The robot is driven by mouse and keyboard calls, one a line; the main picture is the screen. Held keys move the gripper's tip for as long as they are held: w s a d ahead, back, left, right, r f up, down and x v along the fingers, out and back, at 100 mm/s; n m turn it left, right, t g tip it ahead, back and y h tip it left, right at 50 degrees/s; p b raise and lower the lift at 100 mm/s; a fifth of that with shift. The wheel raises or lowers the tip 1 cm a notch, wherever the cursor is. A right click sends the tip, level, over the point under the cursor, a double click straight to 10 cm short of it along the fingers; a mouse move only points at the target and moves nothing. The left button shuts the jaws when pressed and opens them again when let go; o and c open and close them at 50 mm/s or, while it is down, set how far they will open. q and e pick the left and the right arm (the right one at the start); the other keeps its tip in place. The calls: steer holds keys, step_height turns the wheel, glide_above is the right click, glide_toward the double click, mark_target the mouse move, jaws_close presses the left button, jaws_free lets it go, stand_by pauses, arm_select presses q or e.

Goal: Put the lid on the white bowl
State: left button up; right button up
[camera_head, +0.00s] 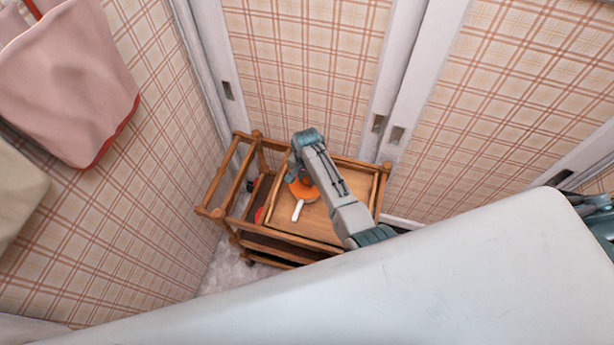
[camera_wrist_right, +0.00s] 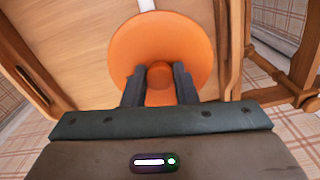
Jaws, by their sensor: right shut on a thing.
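The lid is an orange round disc (camera_wrist_right: 195,45) with an orange knob (camera_wrist_right: 158,97) in the middle. In the head view the lid (camera_head: 303,193) shows partly behind my arm, over the top tray of a wooden cart. My right gripper (camera_wrist_right: 159,88) is shut on the knob, one dark finger on each side; in the head view the gripper (camera_head: 297,178) is partly hidden by its own wrist. I cannot tell whether the lid touches the tray. No white bowl shows in either view. My left gripper is not in view.
The wooden cart (camera_head: 215,213) has raised rails and stands in a corner of plaid walls. A white handle-like piece (camera_head: 297,211) shows at the lid's edge. Something red (camera_head: 258,215) is on the cart's left side. A large white surface (camera_head: 440,285) fills the foreground.

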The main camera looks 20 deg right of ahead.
steer(key=shift+f, duration=0.45)
stand_by(1.2)
steer(key=o, duration=1)
steer(key=shift+o, duration=0.2)
steer(key=shift+r, duration=0.1)
step_height(320, 180, up, 11)
steer(key=b, duration=0.1)
steer(key=shift+f, duration=0.2)
